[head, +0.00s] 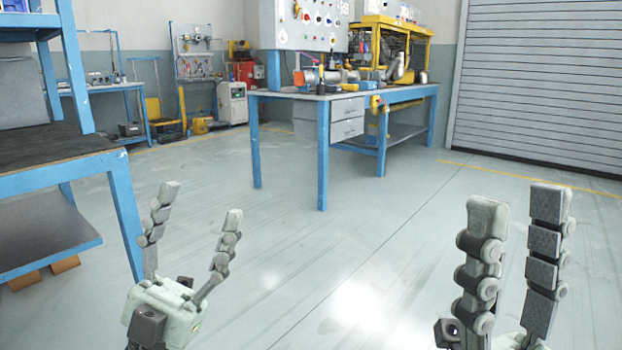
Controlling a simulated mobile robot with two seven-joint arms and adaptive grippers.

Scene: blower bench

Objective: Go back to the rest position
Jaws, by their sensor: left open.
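My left gripper (200,202) is at the lower left of the head view. Its two fingers point up and stand wide apart, with nothing between them. My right gripper (518,203) is at the lower right, nearer the camera. Its two fingers also point up, with a gap between them and nothing held. Its base is cut off by the bottom edge. Both grippers show against the bare floor and appear to touch nothing.
A blue-framed table (122,200) stands at the left, close beside my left gripper. A blue workbench (323,152) with tools and drawers stands further back in the middle. A roller shutter (540,80) closes the back right. The grey floor (350,240) between is clear.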

